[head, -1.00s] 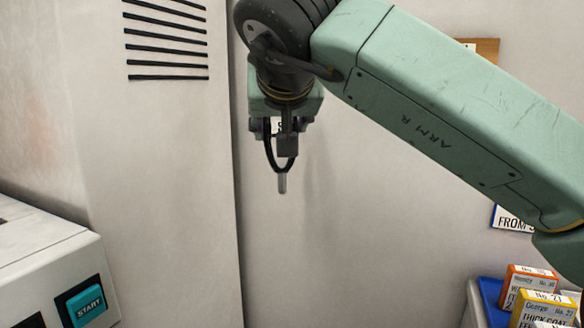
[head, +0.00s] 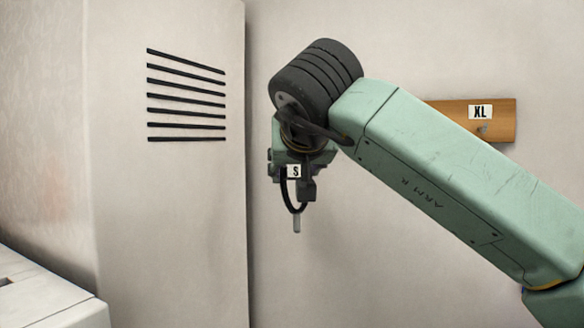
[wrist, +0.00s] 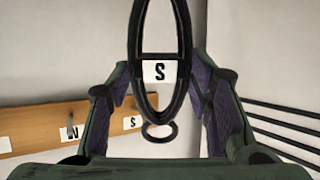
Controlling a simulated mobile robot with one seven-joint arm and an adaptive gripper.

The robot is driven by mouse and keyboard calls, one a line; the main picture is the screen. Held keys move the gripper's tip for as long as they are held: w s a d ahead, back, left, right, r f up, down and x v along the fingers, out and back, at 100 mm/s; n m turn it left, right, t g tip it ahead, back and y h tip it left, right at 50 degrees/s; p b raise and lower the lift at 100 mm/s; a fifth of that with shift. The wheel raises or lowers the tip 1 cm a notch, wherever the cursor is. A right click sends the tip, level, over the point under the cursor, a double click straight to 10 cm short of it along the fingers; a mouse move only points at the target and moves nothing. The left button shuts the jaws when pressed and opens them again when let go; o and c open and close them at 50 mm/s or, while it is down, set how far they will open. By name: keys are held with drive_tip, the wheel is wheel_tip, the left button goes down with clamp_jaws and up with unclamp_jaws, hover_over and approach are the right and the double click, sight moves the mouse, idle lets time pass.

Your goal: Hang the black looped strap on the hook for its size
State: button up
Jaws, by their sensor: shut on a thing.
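My gripper (head: 307,187) is shut on the black looped strap (head: 287,197), which hangs below it with a grey end piece (head: 297,224) at the bottom. A white tag (head: 294,171) on the strap reads S. In the wrist view the strap (wrist: 184,40) stands as a long loop between the fingers, with its S tag (wrist: 160,72) and a dark ring (wrist: 160,137) beyond. A wooden hook board (wrist: 40,121) there carries an S label (wrist: 132,122), another label (wrist: 70,132) that looks like M, and a hook. The head view shows the board's XL label (head: 480,112) and a small hook below it.
A tall pale panel with black vent slots (head: 186,96) stands left of the arm. A white machine (head: 45,295) fills the lower left corner. My arm hides part of the board in the head view. The wall below my gripper is bare.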

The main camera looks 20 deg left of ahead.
drive_tip(key=w+d+f+p, duration=0.1)
drive_tip(key=w, duration=0.5)
drive_tip(key=shift+w+f, duration=0.15)
drive_tip(key=shift+w, duration=0.05)
idle(0.4)
drive_tip(key=shift+d+f, duration=0.1)
drive_tip(key=shift+f, duration=0.05)
idle(0.6)
drive_tip(key=o, duration=1.3)
